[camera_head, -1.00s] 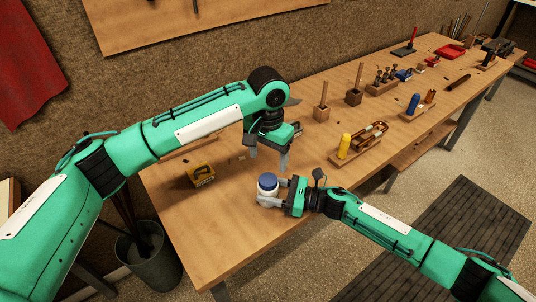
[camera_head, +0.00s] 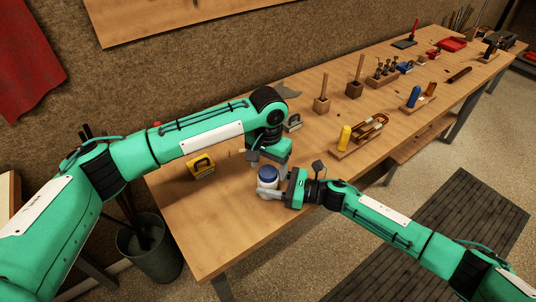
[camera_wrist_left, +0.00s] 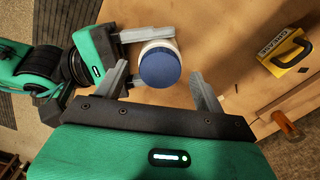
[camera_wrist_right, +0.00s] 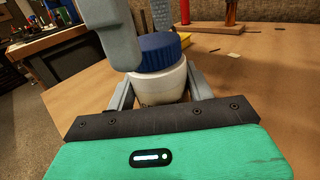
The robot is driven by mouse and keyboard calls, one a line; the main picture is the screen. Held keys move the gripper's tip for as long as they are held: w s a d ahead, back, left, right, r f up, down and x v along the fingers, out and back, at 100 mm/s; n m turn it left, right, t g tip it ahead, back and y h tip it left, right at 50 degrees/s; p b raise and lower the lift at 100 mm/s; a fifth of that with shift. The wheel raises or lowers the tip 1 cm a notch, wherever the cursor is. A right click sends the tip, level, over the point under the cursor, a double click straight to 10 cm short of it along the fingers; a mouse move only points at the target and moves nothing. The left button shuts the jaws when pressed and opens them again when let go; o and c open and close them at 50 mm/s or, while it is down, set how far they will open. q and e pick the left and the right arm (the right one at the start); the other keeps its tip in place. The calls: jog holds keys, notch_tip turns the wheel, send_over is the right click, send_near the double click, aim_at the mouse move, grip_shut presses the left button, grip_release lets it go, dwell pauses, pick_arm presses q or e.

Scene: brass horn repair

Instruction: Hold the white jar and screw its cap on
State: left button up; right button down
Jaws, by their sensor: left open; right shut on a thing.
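The white jar (camera_head: 267,187) stands upright near the bench's front edge. Its blue cap (camera_head: 267,172) sits on top of the jar mouth; I cannot tell how tightly. My right gripper (camera_wrist_right: 160,97) is shut on the jar body from the right. The blue cap (camera_wrist_right: 158,50) also shows on the jar (camera_wrist_right: 160,86) in the right wrist view. My left gripper (camera_wrist_left: 163,88) is open above the jar, with a finger on either side of the cap (camera_wrist_left: 160,67) and gaps between. One left finger hides part of the cap in the right wrist view.
A yellow-and-black box (camera_head: 201,167) stands to the left of the jar. A wooden rack with a yellow-handled tool (camera_head: 344,138) is to the right. More tools and blocks line the bench farther back. The bench (camera_head: 215,225) is clear in front of the jar.

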pick_arm(q)
jog(key=shift+f, duration=0.65)
jog(key=c, duration=1)
jog(key=m, duration=0.5)
jog(key=shift+c, duration=0.2)
jog(key=o, duration=1.2)
jog(key=shift+r, duration=0.1)
